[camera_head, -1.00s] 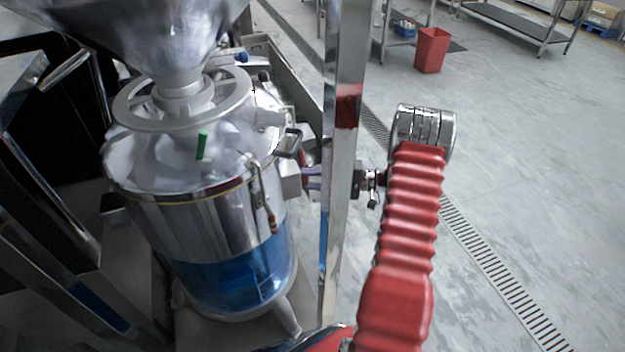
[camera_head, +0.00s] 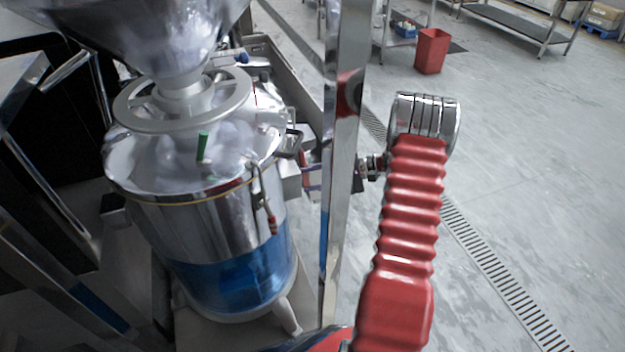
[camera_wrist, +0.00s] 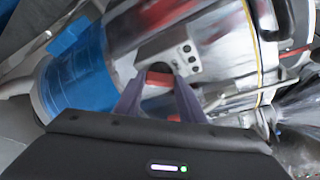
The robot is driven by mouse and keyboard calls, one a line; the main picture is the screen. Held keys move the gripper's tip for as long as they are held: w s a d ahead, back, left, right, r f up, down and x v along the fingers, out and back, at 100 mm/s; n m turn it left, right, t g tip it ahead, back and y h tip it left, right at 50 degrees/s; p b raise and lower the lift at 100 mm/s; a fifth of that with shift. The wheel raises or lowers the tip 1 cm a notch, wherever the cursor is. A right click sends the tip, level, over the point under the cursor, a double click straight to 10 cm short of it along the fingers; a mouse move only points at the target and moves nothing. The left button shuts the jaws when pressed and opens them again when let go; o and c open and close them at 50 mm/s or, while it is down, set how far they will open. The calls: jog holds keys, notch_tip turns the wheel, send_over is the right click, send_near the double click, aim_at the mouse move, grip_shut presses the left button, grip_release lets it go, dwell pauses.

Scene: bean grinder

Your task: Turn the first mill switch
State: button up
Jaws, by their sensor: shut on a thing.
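The mill (camera_head: 215,215) is a steel drum with a blue lower band, at the left in the head view. A grey control box (camera_head: 292,182) sits on its right side. In the wrist view this box (camera_wrist: 182,52) carries small round buttons and a red and dark switch (camera_wrist: 158,76). My gripper (camera_wrist: 157,88) has its two purple-grey fingers on either side of the switch, shut on it. In the head view my gripper (camera_head: 308,178) reaches the box from the right, partly hidden behind a steel post. The switch itself is hidden there.
The upright steel post (camera_head: 340,190) stands between my arm and the mill. A funnel (camera_head: 150,30) and a handwheel (camera_head: 185,100) are above the drum. A red bin (camera_head: 431,50) stands at the back. The floor at the right is open, with a drain grate (camera_head: 500,280).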

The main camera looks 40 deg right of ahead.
jog(key=m+g, duration=0.1)
jog(key=m, duration=0.1)
jog(key=m+g, duration=0.4)
jog(key=m, duration=0.1)
jog(key=shift+w+f, duration=0.1)
jog(key=shift+w, duration=0.2)
dwell(0.3)
dwell(0.4)
jog(key=o, duration=1)
jog(key=shift+d, duration=0.1)
jog(key=shift+o, duration=0.2)
jog(key=shift+d+r, duration=0.1)
jog(key=shift+r, duration=0.1)
jog(key=v, duration=1.3)
jog(key=shift+d, duration=0.3)
